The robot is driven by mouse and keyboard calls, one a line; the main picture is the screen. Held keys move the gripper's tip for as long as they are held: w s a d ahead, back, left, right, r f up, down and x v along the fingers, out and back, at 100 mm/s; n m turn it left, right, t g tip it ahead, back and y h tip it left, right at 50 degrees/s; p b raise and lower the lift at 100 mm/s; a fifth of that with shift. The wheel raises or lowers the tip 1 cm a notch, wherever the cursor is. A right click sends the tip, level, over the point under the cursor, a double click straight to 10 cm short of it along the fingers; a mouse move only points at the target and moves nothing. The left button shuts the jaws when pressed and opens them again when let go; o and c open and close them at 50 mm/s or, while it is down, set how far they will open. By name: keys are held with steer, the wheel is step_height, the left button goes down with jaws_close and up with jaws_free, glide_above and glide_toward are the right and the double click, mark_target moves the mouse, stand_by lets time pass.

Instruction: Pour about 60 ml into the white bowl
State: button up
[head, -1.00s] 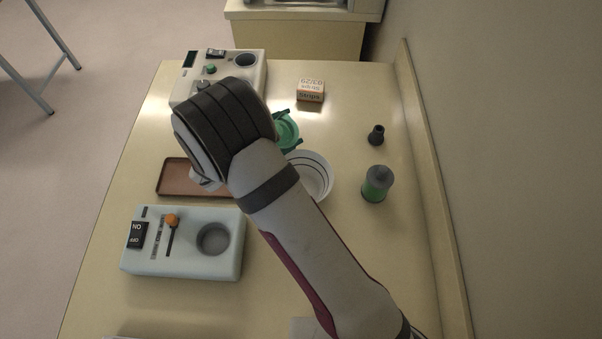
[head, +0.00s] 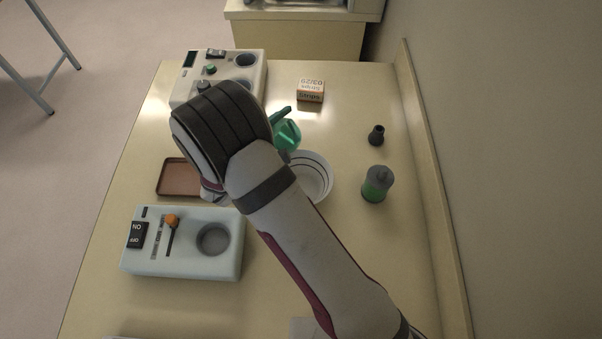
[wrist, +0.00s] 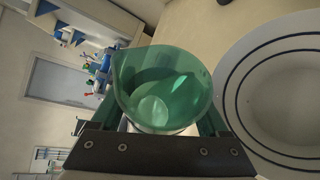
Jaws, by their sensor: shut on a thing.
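A translucent green beaker (wrist: 163,92) with a spout is held in my gripper (wrist: 158,120), one jaw on each side of it. In the head view the beaker (head: 287,134) shows past my wrist, tilted, at the far side of the white bowl. The white bowl (head: 319,178) stands on the table, partly hidden by my forearm. Its dark rings show, and it also fills the right of the wrist view (wrist: 271,95). I see no stream, and I cannot tell the liquid level in the beaker or bowl.
A pale device with an orange knob (head: 172,220) stands at front left, another device (head: 218,70) at the back. A brown tray (head: 173,178) lies left. A small box (head: 310,91), a dark stopper-like piece (head: 376,135) and a green-grey jar (head: 377,184) stand right.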

steer(key=shift+r+m, duration=0.25)
steer(key=shift+m, duration=0.15)
steer(key=shift+s+d+f+m+t, duration=0.1)
steer(key=shift+s+d+m+t, duration=0.15)
steer(key=shift+t, duration=0.25)
steer(key=shift+f+m, duration=0.15)
steer(key=shift+m, duration=0.2)
stand_by(0.8)
steer(key=shift+s+d+r+m+t, duration=0.25)
steer(key=shift+s+d+m+t, duration=0.15)
steer(key=shift+s+t, duration=0.1)
stand_by(0.5)
steer(key=shift+w+a+f+n+g, duration=0.3)
steer(key=shift+w+a+n, duration=0.15)
steer(key=shift+w, duration=0.2)
steer(key=shift+r+n+g, duration=0.1)
steer(key=shift+n+g, duration=0.7)
steer(key=shift+n, duration=0.05)
steer(key=shift+s+f+n, duration=0.1)
steer(key=shift+f+n, duration=0.15)
steer(key=shift+n, duration=0.05)
steer(key=shift+r+n+g+h, duration=0.35)
steer(key=shift+n+g, duration=0.15)
steer(key=shift+g, duration=0.1)
steer(key=shift+f+n, duration=0.25)
steer(key=shift+n, duration=0.05)
